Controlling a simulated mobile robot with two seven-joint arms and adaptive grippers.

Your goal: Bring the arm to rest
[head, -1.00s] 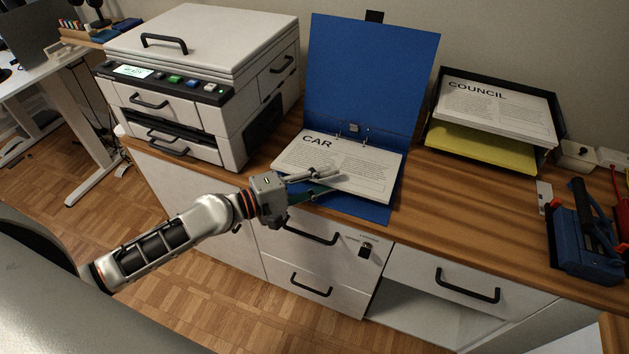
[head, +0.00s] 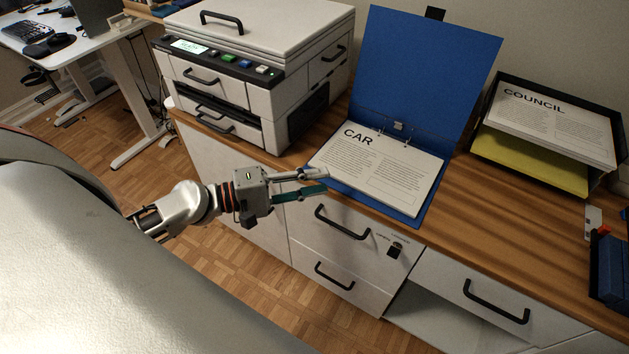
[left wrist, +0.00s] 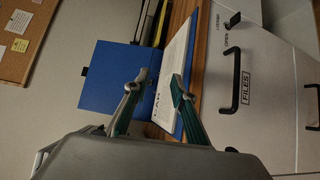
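My left gripper (head: 322,181) is in front of the cabinet's top edge, just left of the open blue binder (head: 425,75). Its two fingers are apart with nothing between them. In the left wrist view the gripper (left wrist: 159,81) also shows spread fingers, with the binder (left wrist: 107,75) beyond them. A white sheet headed CAR (head: 385,170) lies on the binder's rings. My right gripper is in neither view.
A white printer (head: 255,75) stands on the wooden counter, left of the binder. A black tray (head: 612,167) with a COUNCIL sheet (head: 555,120) and yellow paper stands at the right. Drawers with black handles (head: 342,223) are below. Parquet floor is clear at lower left.

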